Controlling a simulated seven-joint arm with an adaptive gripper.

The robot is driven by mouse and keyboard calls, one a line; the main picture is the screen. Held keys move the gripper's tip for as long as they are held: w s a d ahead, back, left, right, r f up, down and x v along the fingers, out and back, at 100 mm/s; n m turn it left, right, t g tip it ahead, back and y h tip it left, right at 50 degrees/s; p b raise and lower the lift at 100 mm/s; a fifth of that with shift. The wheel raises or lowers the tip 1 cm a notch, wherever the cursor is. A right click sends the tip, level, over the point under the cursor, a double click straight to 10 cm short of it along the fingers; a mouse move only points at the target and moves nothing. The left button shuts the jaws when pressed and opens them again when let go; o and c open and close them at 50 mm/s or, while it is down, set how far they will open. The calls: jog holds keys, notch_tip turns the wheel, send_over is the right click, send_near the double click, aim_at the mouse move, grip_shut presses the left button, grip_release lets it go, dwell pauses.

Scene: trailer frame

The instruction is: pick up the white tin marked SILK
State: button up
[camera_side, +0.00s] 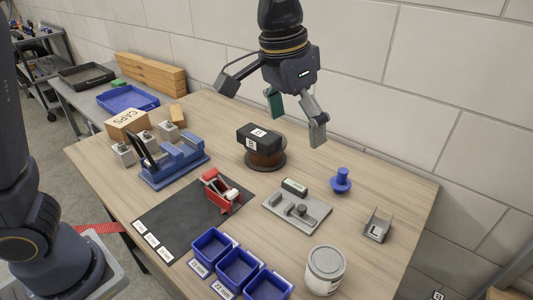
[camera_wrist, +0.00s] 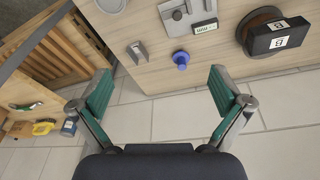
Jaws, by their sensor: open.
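A white tin (camera_side: 325,270) with a pale grey lid stands upright at the front right of the wooden table in the side view. No marking can be read on it. In the wrist view, a round pale lid (camera_wrist: 110,4), cut off by the top edge, appears to be this tin. My gripper (camera_side: 296,118) is open and empty, high above the back of the table and well away from the tin. In the wrist view its teal-padded fingers (camera_wrist: 158,92) are spread wide with nothing between them.
Blue bins (camera_side: 237,270) stand left of the tin. A metal fixture plate (camera_side: 311,216), blue knob (camera_side: 341,181) and grey bracket (camera_side: 377,226) lie behind it. A black box (camera_side: 258,138) rests on a brown spool (camera_side: 266,160). Table (camera_side: 405,195) is bare around the bracket.

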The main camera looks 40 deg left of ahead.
jog(key=d+f+m+g, duration=0.1)
jog(key=d+f+m, duration=0.1)
jog(key=d+f, duration=0.6)
jog(key=g+y, duration=0.1)
send_over(328, 260)
notch_tip(328, 260, down, 4)
jog(key=r, duration=0.1)
jog(key=shift+m, duration=0.4)
notch_tip(328, 260, down, 10)
jog(key=shift+s+f, duration=0.1)
jog(key=shift+f, duration=0.15)
notch_tip(328, 260, down, 6)
jog(key=shift+r, duration=0.1)
jog(key=c, duration=1.4)
jog(key=shift+c, duration=0.2)
jog(key=shift+r, duration=0.1)
